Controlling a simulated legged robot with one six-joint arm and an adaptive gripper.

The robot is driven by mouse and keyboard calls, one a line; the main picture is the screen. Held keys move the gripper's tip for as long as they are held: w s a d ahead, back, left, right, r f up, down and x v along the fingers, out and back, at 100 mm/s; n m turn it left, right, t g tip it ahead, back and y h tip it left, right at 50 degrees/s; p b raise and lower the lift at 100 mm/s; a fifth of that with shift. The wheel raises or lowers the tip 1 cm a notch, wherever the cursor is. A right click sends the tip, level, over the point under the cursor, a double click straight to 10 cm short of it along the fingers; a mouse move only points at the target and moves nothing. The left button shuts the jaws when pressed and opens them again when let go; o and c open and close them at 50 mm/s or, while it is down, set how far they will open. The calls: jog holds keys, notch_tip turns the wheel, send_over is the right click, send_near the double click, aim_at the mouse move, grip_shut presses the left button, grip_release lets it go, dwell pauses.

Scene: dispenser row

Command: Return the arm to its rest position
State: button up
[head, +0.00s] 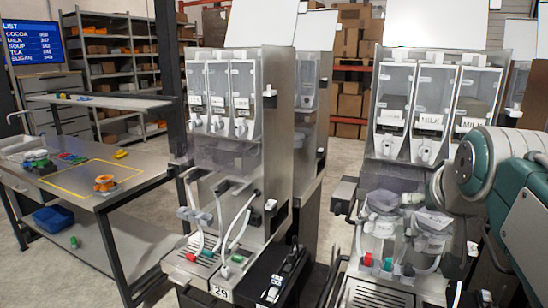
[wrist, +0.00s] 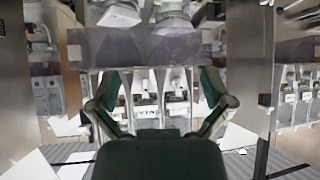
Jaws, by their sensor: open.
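My arm (head: 490,175), teal and white, reaches in from the right edge in the head view. It is in front of the right dispenser machine (head: 427,125), whose clear hoppers carry white labels, some reading MILK. My gripper (wrist: 160,90) shows in the wrist view with its green and grey fingers spread wide apart. Nothing is held between the fingers. Pale machine parts show behind and between them, under a purple-grey panel (wrist: 150,45). In the head view the fingers cannot be made out clearly among the machine parts.
A second dispenser machine (head: 226,100) with hoses stands in the middle. A steel bench (head: 75,180) at the left holds an orange roll (head: 104,185), with a blue bin (head: 55,218) on its lower shelf. A list screen (head: 33,44) and shelving (head: 115,55) stand behind. Open floor shows at left.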

jog(key=s+a+f+n+g, duration=0.1)
jog(key=s+a+f, duration=0.2)
jog(key=f, duration=0.4)
jog(key=s+a+f+n+g+y, duration=0.1)
jog(key=s+a+f, duration=0.2)
jog(key=s+f, duration=0.2)
jog(key=s+a+f+g+y, duration=0.1)
jog(key=s+a+f+g, duration=0.1)
jog(key=s+f, duration=0.3)
notch_tip(320, 180, down, 4)
jog(key=shift+a+r+n, duration=0.1)
jog(key=shift+a+n, duration=0.3)
jog(key=shift+a, duration=0.2)
